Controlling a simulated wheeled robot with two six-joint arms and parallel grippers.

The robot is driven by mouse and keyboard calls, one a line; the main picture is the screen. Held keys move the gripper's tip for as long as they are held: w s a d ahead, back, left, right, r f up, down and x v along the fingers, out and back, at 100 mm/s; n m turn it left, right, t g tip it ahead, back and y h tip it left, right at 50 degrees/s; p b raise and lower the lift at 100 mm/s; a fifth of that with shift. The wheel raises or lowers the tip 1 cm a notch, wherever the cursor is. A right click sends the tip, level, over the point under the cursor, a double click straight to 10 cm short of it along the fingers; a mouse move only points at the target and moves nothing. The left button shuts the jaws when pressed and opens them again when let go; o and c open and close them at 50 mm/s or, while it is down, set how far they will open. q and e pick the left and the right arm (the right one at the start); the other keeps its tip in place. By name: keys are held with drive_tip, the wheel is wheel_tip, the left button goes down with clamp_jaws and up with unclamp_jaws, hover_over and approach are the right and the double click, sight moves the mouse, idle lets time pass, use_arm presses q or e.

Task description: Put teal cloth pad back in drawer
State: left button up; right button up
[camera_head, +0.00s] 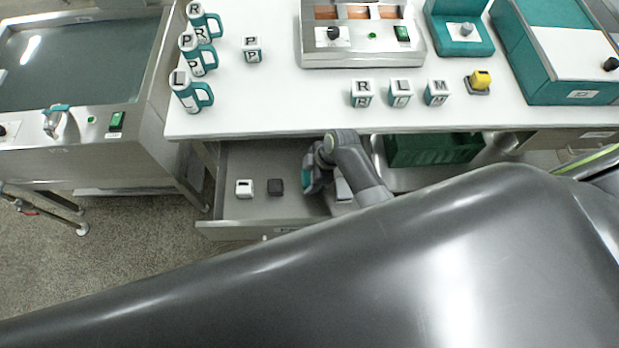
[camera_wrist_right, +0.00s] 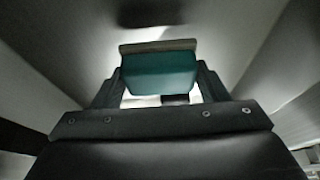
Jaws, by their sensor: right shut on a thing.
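The teal cloth pad (camera_wrist_right: 160,75) is between the fingers of my right gripper (camera_wrist_right: 160,88) in the right wrist view. A grey strip runs along the pad's top edge. In the head view my right gripper (camera_head: 314,180) is shut and reaches down into the open drawer (camera_head: 225,213) under the white table. Only a small teal bit of the pad shows there beside the wrist. I cannot tell whether the pad touches the drawer floor. My left gripper is not in view.
The table (camera_head: 300,110) overhangs the drawer's back. A green crate (camera_head: 430,150) is under the table to the right. Lettered mugs (camera_head: 190,92) and lettered cubes (camera_head: 400,93) stand on top.

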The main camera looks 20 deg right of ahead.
drive_tip(key=shift+f, duration=1.25)
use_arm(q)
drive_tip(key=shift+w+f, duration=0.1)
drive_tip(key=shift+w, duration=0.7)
use_arm(e)
drive_tip(key=shift+f, duration=0.1)
drive_tip(key=o, duration=0.9)
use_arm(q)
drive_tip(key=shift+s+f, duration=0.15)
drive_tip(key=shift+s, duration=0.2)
use_arm(e)
drive_tip(key=shift+o, duration=0.2)
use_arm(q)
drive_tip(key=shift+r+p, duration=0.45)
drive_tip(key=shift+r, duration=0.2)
use_arm(e)
drive_tip(key=v, duration=1.2)
